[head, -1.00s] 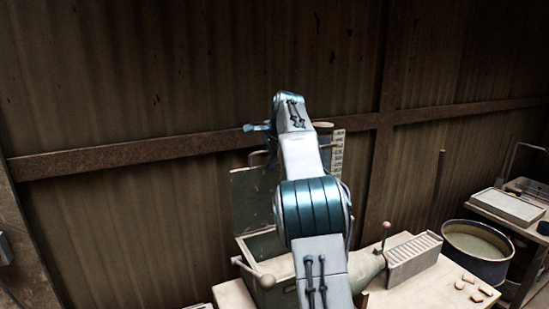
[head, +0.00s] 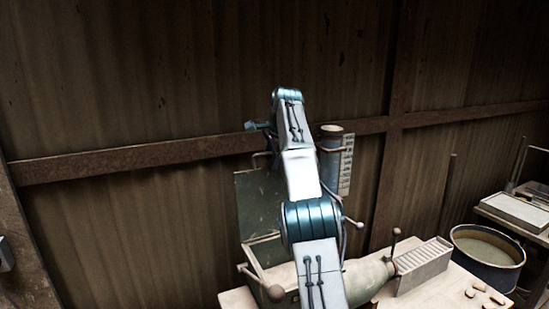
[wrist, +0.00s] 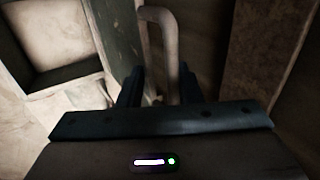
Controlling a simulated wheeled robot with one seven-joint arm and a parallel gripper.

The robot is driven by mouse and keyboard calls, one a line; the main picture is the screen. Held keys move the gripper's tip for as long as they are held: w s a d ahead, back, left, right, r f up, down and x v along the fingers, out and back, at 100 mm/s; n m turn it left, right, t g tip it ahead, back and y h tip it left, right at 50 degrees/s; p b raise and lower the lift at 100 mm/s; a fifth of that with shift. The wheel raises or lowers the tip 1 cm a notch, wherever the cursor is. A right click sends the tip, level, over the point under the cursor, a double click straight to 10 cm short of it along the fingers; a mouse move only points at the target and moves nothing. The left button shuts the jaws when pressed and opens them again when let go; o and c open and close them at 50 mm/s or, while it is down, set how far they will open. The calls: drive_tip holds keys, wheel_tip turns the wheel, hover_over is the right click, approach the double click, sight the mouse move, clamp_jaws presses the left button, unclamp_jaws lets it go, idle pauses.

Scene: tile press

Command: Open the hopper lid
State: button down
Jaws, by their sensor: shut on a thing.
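The hopper lid (head: 258,200) is a green panel. In the head view it stands raised, close to upright, at the back of the open hopper (head: 264,251). Its grey loop handle (head: 262,157) shows at its top edge. In the wrist view my gripper (wrist: 159,82) has its dark fingers on either side of the handle (wrist: 172,45) and is shut on it. The green lid (wrist: 122,38) shows edge-on beside the fingers, with the hopper opening (wrist: 55,50) at left. My arm hides part of the lid and hopper in the head view.
A lever with a round knob (head: 273,292) stands at the hopper's front. A blue cylinder (head: 331,150) is right of my arm. On the bench (head: 425,288) are a ribbed box (head: 424,265) and small pieces. A round tub (head: 487,258) stands right. The corrugated wall is close behind.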

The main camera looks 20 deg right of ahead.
drive_tip(key=shift+a+f, duration=0.15)
drive_tip(key=shift+f, duration=0.5)
drive_tip(key=c, duration=1.5)
unclamp_jaws()
drive_tip(key=shift+w+a+f, duration=0.1)
drive_tip(key=shift+w, duration=0.25)
drive_tip(key=shift+r, duration=0.25)
drive_tip(key=shift+s+d+r, duration=0.1)
drive_tip(key=shift+d, duration=0.2)
drive_tip(key=shift+r, duration=0.1)
